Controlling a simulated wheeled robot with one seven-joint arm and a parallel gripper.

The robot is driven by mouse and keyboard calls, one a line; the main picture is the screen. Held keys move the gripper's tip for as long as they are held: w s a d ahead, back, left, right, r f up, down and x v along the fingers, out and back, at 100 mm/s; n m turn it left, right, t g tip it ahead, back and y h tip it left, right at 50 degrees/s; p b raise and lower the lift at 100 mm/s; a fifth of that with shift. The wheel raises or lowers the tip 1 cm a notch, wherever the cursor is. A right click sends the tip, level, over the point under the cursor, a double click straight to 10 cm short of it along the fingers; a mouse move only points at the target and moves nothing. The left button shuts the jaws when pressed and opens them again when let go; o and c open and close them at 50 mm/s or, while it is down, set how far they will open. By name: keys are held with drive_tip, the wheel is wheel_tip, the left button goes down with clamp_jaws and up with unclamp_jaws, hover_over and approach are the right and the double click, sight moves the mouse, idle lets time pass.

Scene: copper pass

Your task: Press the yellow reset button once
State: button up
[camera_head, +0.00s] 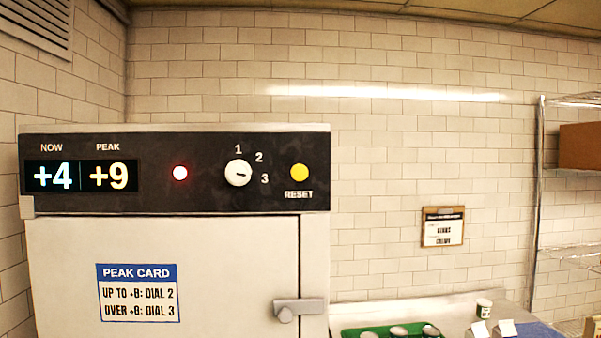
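The yellow reset button (299,172) is a round button at the right end of a black control panel (210,190), above the word RESET. The panel runs along the top of a pale fridge-like cabinet (220,260). The panel's displays read NOW +4 (53,176) and PEAK +9 (109,176). A red light (180,173) glows. A white dial (238,173) marked 1, 2, 3 has its dark mark toward 3. A peak card (138,293) on the door says up to +8 dial 2, over +8 dial 3. My gripper is not in view.
A door handle (300,308) sticks out below the button. A wire shelf (537,200) with a brown box (580,146) stands at the right. A clipboard (443,227) hangs on the wall.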

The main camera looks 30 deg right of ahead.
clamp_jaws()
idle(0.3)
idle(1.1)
